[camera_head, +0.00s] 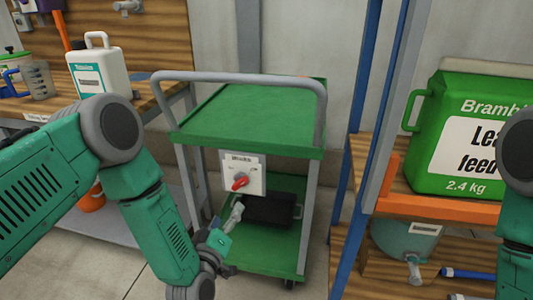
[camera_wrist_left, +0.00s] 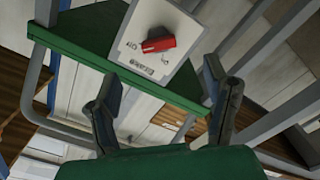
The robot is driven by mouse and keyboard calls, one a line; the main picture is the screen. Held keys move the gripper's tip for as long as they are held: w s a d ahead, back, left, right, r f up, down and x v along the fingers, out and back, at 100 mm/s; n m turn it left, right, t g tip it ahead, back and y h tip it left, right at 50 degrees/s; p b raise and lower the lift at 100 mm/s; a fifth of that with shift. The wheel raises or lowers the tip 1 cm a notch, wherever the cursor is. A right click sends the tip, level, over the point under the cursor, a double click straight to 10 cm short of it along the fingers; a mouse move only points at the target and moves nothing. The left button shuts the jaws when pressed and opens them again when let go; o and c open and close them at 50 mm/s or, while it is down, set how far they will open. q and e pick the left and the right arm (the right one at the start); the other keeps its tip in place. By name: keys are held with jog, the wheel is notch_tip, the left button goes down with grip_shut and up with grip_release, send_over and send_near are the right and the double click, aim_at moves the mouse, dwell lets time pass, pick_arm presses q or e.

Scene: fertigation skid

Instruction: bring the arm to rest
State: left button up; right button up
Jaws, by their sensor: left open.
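My left gripper (camera_head: 234,240) is in front of the lower part of a green cart. In the left wrist view its two dark fingers (camera_wrist_left: 166,88) stand wide apart with nothing between them. A white switch panel (camera_head: 243,175) with a red rotary handle (camera_head: 239,182) hangs on the cart's front, above and beyond the gripper. The panel (camera_wrist_left: 150,24) and the red handle (camera_wrist_left: 158,44) also show beyond the fingers in the left wrist view, apart from them. Part of my right arm shows at the right edge of the head view; its gripper is out of the picture.
The green cart (camera_head: 245,113) has a grey push rail and a dark case (camera_head: 268,209) on its lower shelf. A white jug (camera_head: 98,68) stands on the left bench.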

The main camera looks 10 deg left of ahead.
pick_arm(q)
jog(key=s+f+m+g+h+p, duration=0.2)
jog(key=s+f+m+g+p, duration=0.15)
jog(key=s+f+g, duration=0.35)
jog(key=s+a+m+g+y+p, duration=0.1)
jog(key=s+a+g, duration=0.3)
jog(key=s, duration=1)
jog(key=s+a+m+g+y+p, duration=0.1)
jog(key=s+a+m+g, duration=0.3)
jog(key=s, duration=1)
jog(key=shift+a+r+g+y+p, duration=0.25)
jog(key=shift+g+p, duration=0.4)
jog(key=shift+g, duration=0.45)
jog(key=shift+w+d+f+m, duration=0.1)
jog(key=shift+w+d+m, duration=0.05)
jog(key=shift+m, duration=0.1)
